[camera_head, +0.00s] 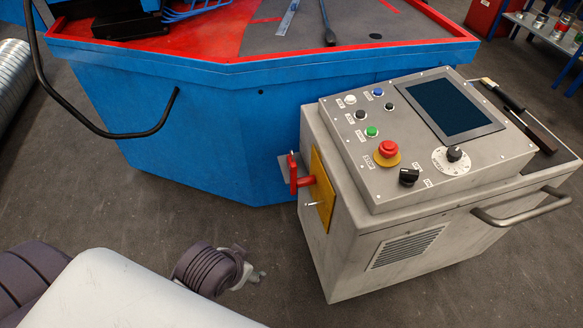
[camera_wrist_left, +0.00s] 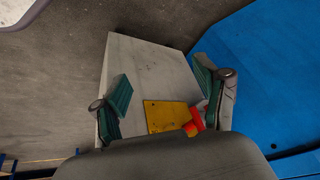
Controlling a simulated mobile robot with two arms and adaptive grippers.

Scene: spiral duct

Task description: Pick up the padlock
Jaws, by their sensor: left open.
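A small red part (camera_head: 300,178), which looks like the padlock, sits at a yellow plate (camera_head: 322,188) on the left side of the grey control box (camera_head: 345,255). Its shackle cannot be made out. In the left wrist view the red part (camera_wrist_left: 195,122) shows beside the yellow plate (camera_wrist_left: 168,116), close to the right finger in the picture. My left gripper (camera_wrist_left: 163,86) is open, its two green-padded fingers apart with nothing held between them. In the head view my left gripper (camera_head: 248,275) is low and left of the box, apart from the red part. My right gripper is not in view.
A blue bench (camera_head: 200,130) with a red rim stands behind and left of the box. The box has a handle (camera_head: 520,212) at its front right and tools on top. Metal ducting (camera_head: 10,75) lies at far left.

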